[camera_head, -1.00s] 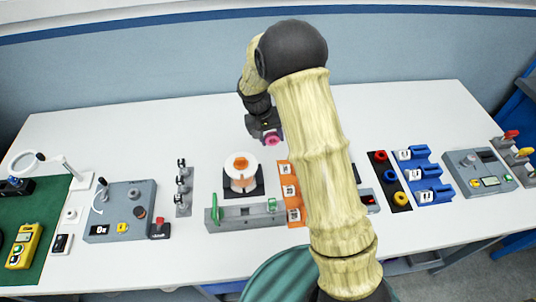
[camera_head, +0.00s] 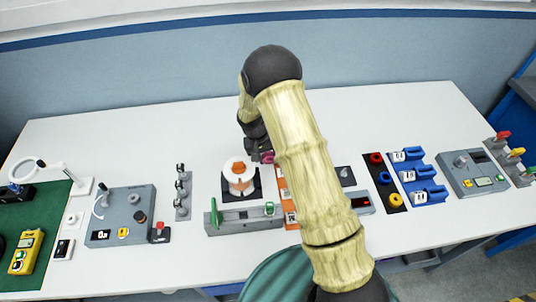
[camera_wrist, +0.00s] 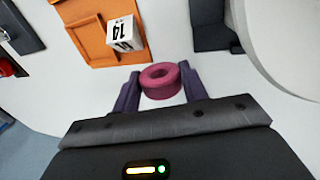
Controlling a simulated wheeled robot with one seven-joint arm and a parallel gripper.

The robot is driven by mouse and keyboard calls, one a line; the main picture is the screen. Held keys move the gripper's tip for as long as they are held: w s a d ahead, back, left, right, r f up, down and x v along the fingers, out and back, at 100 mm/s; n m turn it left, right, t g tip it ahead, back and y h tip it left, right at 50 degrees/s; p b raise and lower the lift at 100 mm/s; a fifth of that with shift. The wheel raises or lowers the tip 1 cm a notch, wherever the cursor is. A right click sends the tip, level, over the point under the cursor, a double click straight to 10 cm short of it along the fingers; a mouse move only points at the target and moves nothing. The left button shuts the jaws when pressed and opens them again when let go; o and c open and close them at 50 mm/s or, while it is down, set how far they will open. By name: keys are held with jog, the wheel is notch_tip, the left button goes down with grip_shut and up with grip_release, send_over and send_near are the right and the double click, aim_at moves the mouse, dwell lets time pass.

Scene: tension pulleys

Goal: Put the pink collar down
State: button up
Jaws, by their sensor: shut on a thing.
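The pink collar (camera_wrist: 161,82) is a thick ring with a round hole. In the wrist view it sits between the two dark fingers of my gripper (camera_wrist: 160,90), which is shut on it. In the head view the collar (camera_head: 267,156) is a small pink spot at my gripper (camera_head: 262,150), partly hidden by my arm. The gripper is beside the white cylinder with the orange top, near the orange tray. The collar appears held above the table; its exact height I cannot tell.
An orange tray (camera_wrist: 84,38) with a white block marked 14 (camera_wrist: 122,33) is close ahead. The white cylinder (camera_head: 238,182) stands on a dark base to the gripper's left. A dark strip (camera_head: 393,199) holds red, blue and yellow rings at right. The table's back (camera_head: 150,130) is clear.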

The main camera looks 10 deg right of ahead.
jog(key=shift+f, duration=0.1)
jog(key=o, duration=1)
jog(key=b+v, duration=0.2)
jog(key=v, duration=1)
jog(key=shift+d+r, duration=0.1)
jog(key=shift+r, duration=0.1)
